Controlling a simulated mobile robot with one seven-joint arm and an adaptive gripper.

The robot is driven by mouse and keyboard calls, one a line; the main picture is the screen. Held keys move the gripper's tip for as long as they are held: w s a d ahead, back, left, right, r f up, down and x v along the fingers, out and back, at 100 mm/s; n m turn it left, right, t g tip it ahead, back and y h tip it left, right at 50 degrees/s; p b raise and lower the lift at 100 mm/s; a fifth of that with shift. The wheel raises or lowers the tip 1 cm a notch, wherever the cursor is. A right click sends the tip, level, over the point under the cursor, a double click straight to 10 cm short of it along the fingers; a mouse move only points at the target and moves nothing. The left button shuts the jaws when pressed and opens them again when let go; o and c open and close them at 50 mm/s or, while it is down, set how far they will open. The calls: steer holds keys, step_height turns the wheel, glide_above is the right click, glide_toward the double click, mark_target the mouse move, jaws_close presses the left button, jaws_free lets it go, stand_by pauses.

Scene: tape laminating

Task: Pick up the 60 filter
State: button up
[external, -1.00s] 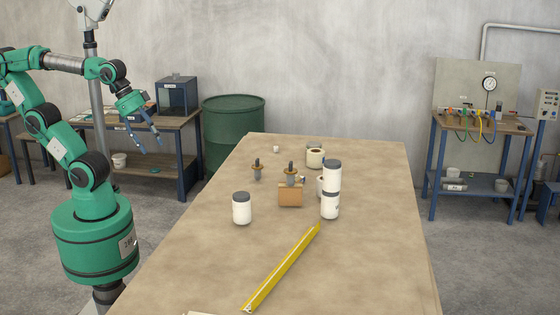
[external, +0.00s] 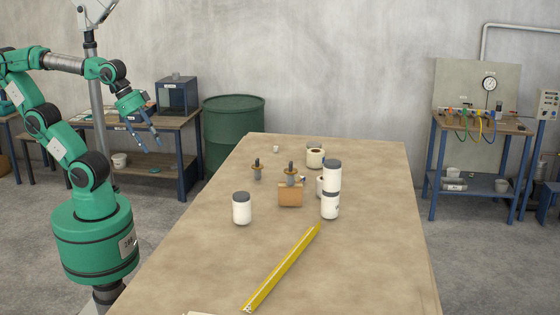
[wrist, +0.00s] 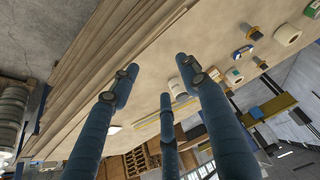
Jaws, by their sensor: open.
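No 60 label is legible, so I cannot tell which object is the 60 filter. White canisters with grey lids stand on the table: one alone at the left (external: 242,208), and a stack of two at the right (external: 331,190). A pale roll with a dark centre (external: 316,158) and a partly hidden white one (external: 320,186) are behind the stack. My gripper (external: 148,141) is open and empty in the air left of the table, apart from everything on it. Its three blue fingers (wrist: 160,82) are spread in the wrist view.
The long table (external: 200,265) carries a yellow bar (external: 282,268) in front, a tan block (external: 290,195) and two small dark-handled tools, one at the left (external: 257,170). A green drum (external: 233,130) and blue-framed benches stand beyond. The table's left front is clear.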

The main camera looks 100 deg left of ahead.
steer(key=w+a+r+g+p, duration=0.1)
steer(key=w+a+r+p, duration=0.15)
steer(key=w+a, duration=0.45)
steer(key=w+a+r+g+p, duration=0.1)
steer(key=w+a+g+p, duration=0.15)
steer(key=w, duration=0.95)
steer(key=w+a+f+p, duration=0.1)
steer(key=w+a+f, duration=0.2)
steer(key=w+a, duration=0.1)
steer(key=w+a+f+n+g+p, duration=0.1)
steer(key=w+a+f+p, duration=0.1)
steer(key=a, duration=0.4)
steer(key=w+a+f+g+p, duration=0.1)
steer(key=w+a+f+p, duration=0.1)
steer(key=w+a+f, duration=0.2)
steer(key=shift+w+a+f, duration=0.2)
steer(key=shift+w+a, duration=0.1)
steer(key=shift+w, duration=0.5)
steer(key=shift+w+a+f, duration=0.15)
steer(key=shift+w+a, duration=0.1)
steer(key=shift+w, duration=0.55)
steer(key=shift+w+a+f, duration=0.15)
steer(key=shift+a+f, duration=0.1)
